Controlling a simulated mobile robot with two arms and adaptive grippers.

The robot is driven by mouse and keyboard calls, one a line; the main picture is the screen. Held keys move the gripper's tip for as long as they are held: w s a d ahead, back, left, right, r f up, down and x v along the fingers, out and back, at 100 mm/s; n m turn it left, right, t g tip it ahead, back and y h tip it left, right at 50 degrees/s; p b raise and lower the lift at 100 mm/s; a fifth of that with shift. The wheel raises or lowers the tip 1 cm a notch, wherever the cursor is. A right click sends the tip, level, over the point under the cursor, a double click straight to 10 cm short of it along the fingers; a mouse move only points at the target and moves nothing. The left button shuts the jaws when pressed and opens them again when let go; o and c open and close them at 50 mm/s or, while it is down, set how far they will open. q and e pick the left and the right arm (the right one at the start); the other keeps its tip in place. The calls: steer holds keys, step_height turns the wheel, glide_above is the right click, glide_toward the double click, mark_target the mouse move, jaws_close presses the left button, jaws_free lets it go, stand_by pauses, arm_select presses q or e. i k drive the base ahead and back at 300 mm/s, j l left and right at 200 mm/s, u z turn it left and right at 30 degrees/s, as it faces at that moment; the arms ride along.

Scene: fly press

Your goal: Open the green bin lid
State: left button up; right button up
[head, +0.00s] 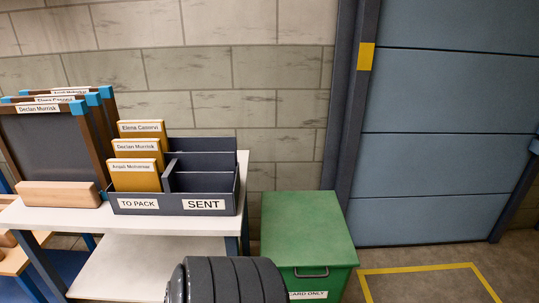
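The green bin (326,277) stands on the floor against the block wall, right of the white table. Its flat green lid (305,226) lies shut on top. A dark bar handle (311,273) is on the front near the lid's front edge. A white label (307,295) below it reads "CARD ONLY", with its left end hidden. A dark ribbed shape in the foreground hides the bin's lower left front. Neither of my grippers is in view.
The white table (76,217) holds a dark divided tray (148,205) marked "TO PACK" and "SENT", several labelled yellow cards, and framed boards (45,145). A blue panelled door (435,160) and a yellow floor outline (415,268) lie to the right. Floor beside the bin's right is clear.

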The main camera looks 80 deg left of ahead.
mark_target(300, 230)
steer(key=u, duration=1.95)
